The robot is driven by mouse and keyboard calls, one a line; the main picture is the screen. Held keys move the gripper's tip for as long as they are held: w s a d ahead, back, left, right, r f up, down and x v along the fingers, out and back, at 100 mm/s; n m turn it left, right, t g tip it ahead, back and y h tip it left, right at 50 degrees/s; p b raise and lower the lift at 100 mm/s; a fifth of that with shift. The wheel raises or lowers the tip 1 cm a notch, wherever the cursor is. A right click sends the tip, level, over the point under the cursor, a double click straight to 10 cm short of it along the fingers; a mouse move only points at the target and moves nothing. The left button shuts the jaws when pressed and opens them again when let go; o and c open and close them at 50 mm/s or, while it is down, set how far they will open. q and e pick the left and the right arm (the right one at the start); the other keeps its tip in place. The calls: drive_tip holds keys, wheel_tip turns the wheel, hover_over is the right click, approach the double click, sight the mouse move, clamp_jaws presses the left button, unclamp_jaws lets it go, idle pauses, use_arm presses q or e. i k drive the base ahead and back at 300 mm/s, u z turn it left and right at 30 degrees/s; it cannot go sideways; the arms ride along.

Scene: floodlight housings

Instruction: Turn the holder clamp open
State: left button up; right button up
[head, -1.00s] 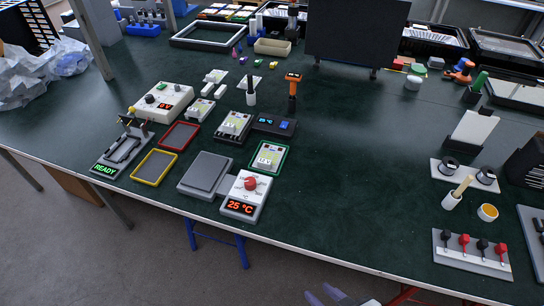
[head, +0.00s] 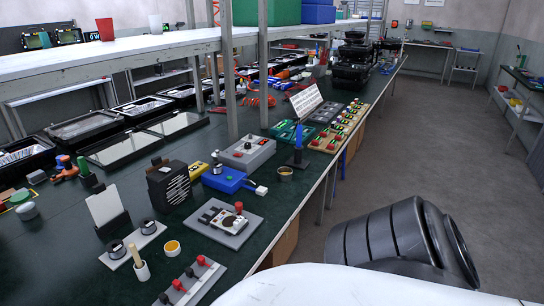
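A grey plate (head: 223,226) lies near the front edge of the bench. On it sits a small black-and-white fixture (head: 225,219) with a red knob (head: 239,206) standing up at its far side. This may be the holder with its clamp, but I cannot tell for sure, nor whether it is open or shut. Neither of my grippers is in view. A thick black link of my own arm shows at the lower right, with no gripper visible on it.
A rail with red and black knobs (head: 190,283), a cup with a stick (head: 140,264) and an orange-filled cup (head: 172,248) stand left of the plate. A blue box (head: 224,179) and a grey control box (head: 247,152) stand behind it. Shelf posts (head: 230,85) rise from the bench.

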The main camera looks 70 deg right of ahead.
sight(238, 205)
drive_tip(key=z, duration=3.95)
drive_tip(key=i, duration=1.55)
drive_tip(key=u, duration=3.15)
